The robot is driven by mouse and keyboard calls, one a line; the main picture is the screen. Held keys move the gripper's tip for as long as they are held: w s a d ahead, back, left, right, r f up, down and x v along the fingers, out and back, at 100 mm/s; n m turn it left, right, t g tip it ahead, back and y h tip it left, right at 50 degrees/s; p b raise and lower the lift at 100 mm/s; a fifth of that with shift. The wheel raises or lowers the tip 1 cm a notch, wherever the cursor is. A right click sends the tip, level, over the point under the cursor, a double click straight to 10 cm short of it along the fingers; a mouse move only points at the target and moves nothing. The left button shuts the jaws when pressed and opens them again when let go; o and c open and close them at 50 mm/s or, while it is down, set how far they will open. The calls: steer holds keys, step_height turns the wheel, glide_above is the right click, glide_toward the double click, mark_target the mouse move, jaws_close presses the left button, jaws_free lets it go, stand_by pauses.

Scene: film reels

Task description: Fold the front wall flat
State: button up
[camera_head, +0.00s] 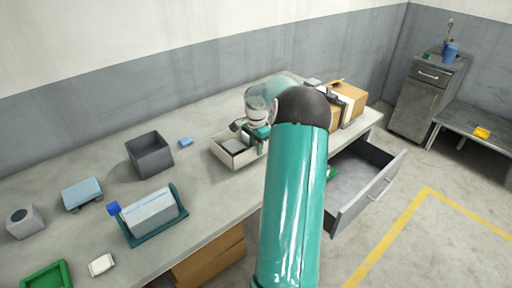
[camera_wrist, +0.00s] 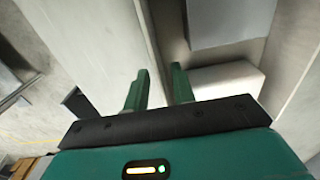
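A small cream open-topped box (camera_head: 221,154) stands on the bench in the middle of the head view. Its low walls are upright, and a grey block (camera_head: 237,146) lies inside; the block also shows in the wrist view (camera_wrist: 228,22). My gripper (camera_head: 254,136) is at the box's right part, partly hidden by my arm. In the wrist view my gripper (camera_wrist: 160,85) has its two green fingers apart, with a pale upright wall (camera_wrist: 152,45) running between them. I cannot tell whether either finger touches it.
A dark grey bin (camera_head: 150,155), a blue piece (camera_head: 186,142) and a teal holder with a pale block (camera_head: 152,213) stand left of the box. Cartons (camera_head: 350,103) stand behind right. An open drawer (camera_head: 372,190) juts out at the bench's right front.

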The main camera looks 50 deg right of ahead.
mark_target(256, 159)
jaws_close()
stand_by(0.3)
steer(key=shift+s+a+t, duration=0.15)
steer(key=shift+s+t, duration=0.3)
steer(key=shift+t, duration=0.35)
steer(key=t, duration=0.1)
steer(key=s+t+h, duration=0.1)
steer(key=shift+s+a+f+t, duration=0.1)
steer(key=shift+s+f+t, duration=0.1)
steer(key=shift+s+t, duration=0.15)
steer(key=shift+s+a+f+t+h, duration=0.1)
steer(key=shift+s+f+t+h, duration=0.2)
steer(key=shift+t, duration=0.65)
steer(key=shift+s+a+f+t+h, duration=0.1)
steer(key=shift+s+f+t, duration=0.25)
steer(key=shift+t, duration=0.55)
steer(key=shift+s+a+f+t+h, duration=0.1)
steer(key=shift+s+f+t+h, duration=0.2)
steer(key=shift+t, duration=0.6)
steer(key=shift+s+a+f+t+h, duration=0.1)
steer(key=shift+s+f+t, duration=0.2)
steer(key=shift+t, duration=0.6)
steer(key=shift+f+t, duration=0.1)
steer(key=shift+t, duration=0.2)
